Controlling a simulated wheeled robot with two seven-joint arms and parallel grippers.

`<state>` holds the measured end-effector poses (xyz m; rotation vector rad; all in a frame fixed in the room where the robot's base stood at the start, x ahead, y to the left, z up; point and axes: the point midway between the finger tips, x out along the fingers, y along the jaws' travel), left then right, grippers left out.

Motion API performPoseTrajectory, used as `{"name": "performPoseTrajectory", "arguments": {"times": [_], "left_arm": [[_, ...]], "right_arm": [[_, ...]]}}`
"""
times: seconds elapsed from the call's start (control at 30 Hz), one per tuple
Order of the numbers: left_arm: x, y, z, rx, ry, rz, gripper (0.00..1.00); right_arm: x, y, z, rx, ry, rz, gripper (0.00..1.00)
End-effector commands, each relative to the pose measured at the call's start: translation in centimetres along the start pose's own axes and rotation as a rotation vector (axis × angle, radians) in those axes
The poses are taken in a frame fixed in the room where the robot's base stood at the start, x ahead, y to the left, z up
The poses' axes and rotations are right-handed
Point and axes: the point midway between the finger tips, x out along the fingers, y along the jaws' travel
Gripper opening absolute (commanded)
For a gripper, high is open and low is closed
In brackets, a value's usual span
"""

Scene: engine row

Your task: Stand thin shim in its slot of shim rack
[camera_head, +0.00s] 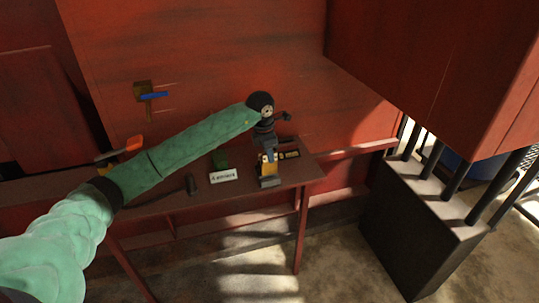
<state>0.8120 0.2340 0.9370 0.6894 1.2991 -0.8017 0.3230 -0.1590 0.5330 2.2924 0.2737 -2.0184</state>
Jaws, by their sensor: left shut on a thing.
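My left gripper (267,158) hangs from the end of the green arm, pointing down over the right part of the red-brown shelf. It is shut on a small piece that I take for the thin shim, which is mostly hidden between the fingers. A small grey and yellow block (270,182) shows right below the fingers; I cannot tell whether they touch it. A dark low holder with yellowish marks (290,154) lies just right of the gripper and may be the shim rack. Its slots are too small to make out. My right gripper is out of view.
An orange-handled thing (134,142) lies behind my arm. A red wall rises behind; a dark cabinet (420,230) stands right.

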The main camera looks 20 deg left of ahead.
Motion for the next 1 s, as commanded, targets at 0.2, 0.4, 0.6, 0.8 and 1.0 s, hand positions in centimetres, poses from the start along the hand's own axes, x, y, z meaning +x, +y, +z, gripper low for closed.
{"name": "performPoseTrajectory", "arguments": {"times": [0.2,0.4,0.6,0.8,1.0], "left_arm": [[0.06,0.01,0.0,0.0,0.0,0.001,0.0],[0.03,0.01,0.02,0.0,0.0,0.0,0.0],[-0.04,-0.01,0.03,0.0,0.0,0.0,0.0],[0.05,-0.01,0.02,0.0,0.0,0.0,0.0],[0.43,0.0,-0.05,0.0,0.0,0.0,0.0]], "right_arm": [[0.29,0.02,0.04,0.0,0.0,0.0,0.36],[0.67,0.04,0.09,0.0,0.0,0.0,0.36],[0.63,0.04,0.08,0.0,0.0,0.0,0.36],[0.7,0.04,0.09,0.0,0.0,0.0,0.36],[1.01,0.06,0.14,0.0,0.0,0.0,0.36]]}}
